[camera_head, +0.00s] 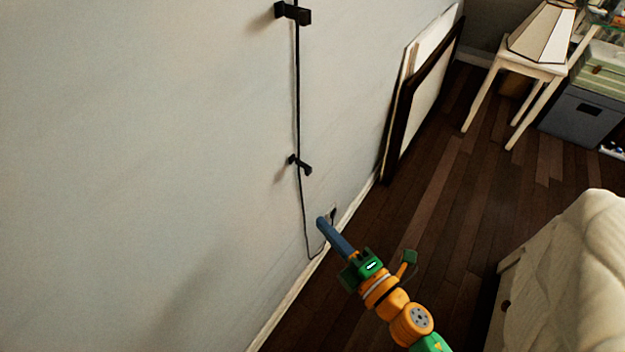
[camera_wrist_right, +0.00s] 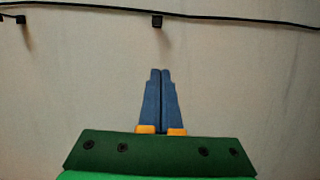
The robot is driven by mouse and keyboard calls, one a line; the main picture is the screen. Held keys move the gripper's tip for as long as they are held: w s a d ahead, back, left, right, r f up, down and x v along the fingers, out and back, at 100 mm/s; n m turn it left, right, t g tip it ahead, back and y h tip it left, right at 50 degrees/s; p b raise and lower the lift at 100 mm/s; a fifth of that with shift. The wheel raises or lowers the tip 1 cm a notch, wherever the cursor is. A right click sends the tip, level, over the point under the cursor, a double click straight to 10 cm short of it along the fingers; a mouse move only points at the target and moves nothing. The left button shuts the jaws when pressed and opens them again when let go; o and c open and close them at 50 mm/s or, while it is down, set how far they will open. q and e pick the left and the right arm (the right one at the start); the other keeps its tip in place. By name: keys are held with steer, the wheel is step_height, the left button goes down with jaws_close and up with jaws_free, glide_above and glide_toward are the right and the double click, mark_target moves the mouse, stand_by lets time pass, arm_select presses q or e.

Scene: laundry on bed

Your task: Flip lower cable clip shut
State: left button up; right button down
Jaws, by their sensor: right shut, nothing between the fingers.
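A black cable (camera_head: 299,100) runs down the wall through two black clips. The upper clip (camera_head: 293,13) is near the top of the head view. The lower clip (camera_head: 301,165) is halfway down, with a piece sticking out to the right. I cannot tell for sure how far it stands open. In the right wrist view the cable (camera_wrist_right: 100,9) crosses the top, with one clip (camera_wrist_right: 157,21) above my fingertips and another (camera_wrist_right: 20,19) at the left. My right gripper (camera_head: 321,221) is shut and empty, below the lower clip and apart from it. My left gripper is not in view.
The cable's lower end curves to a black plug (camera_head: 332,212) by the baseboard. Framed panels (camera_head: 420,100) lean on the wall. A white side table (camera_head: 527,66) with a lamp (camera_head: 543,32) stands behind. A bed (camera_head: 580,270) is at the right. Dark floor (camera_head: 450,190) between is clear.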

steer(key=shift+s+a+r, duration=0.15)
steer(key=shift+r, duration=0.25)
steer(key=w+a, duration=0.3)
steer(key=w, duration=0.8)
steer(key=shift+w, duration=0.15)
steer(key=shift+w+d+n+g+y, duration=0.1)
steer(key=shift+d+n+g+y, duration=0.15)
steer(key=shift+n+y, duration=0.3)
